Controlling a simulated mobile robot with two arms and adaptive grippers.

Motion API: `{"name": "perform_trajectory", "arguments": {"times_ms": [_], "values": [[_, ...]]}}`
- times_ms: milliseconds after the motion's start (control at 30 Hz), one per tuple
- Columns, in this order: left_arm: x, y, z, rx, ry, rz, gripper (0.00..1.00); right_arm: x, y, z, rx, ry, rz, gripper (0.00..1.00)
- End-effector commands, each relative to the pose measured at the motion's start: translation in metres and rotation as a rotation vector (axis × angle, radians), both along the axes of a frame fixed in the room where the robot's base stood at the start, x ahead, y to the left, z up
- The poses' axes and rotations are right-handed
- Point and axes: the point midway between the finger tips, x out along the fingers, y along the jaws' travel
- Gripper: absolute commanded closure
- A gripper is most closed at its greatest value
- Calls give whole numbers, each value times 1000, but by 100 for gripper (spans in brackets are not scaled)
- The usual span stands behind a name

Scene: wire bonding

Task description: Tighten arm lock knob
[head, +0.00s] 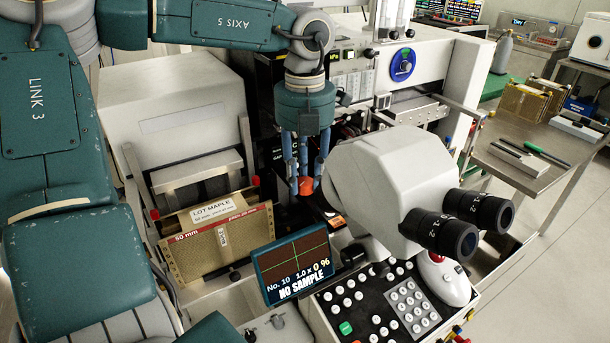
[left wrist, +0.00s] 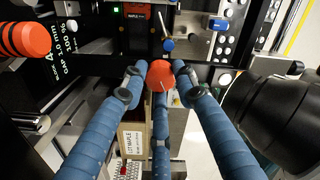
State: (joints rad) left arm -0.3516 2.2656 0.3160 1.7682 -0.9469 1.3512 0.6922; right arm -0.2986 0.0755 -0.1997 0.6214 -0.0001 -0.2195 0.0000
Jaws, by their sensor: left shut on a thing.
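The arm lock knob, orange-red and round (head: 306,185), sits on the machine just left of the microscope head. It also shows near the centre of the left wrist view (left wrist: 160,73). My left gripper (head: 303,187) points straight down with its blue fingers around the knob, shut on it. In the left wrist view the fingers (left wrist: 158,82) close in on the knob from both sides and from below. The knob's underside and shaft are hidden. My right gripper is not in view.
The white microscope head (head: 390,175) with black eyepieces stands close right of the fingers. A tilted display (head: 293,265) and button panel (head: 385,305) lie in front. A tan lot box (head: 217,240) stands at left. Another orange knob (left wrist: 25,40) shows in the left wrist view.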

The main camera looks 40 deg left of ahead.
Motion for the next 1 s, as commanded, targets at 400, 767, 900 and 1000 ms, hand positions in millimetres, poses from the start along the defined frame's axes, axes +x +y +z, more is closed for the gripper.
{"name": "perform_trajectory", "arguments": {"times_ms": [400,767,900,1000], "values": [[1,0,1,2,-5,-7,98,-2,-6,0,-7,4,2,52],[2,0,2,2,-7,-32,98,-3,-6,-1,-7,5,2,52],[2,0,2,2,-7,-67,98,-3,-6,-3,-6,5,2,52],[2,0,2,2,-8,-114,98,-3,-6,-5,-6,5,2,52]]}}
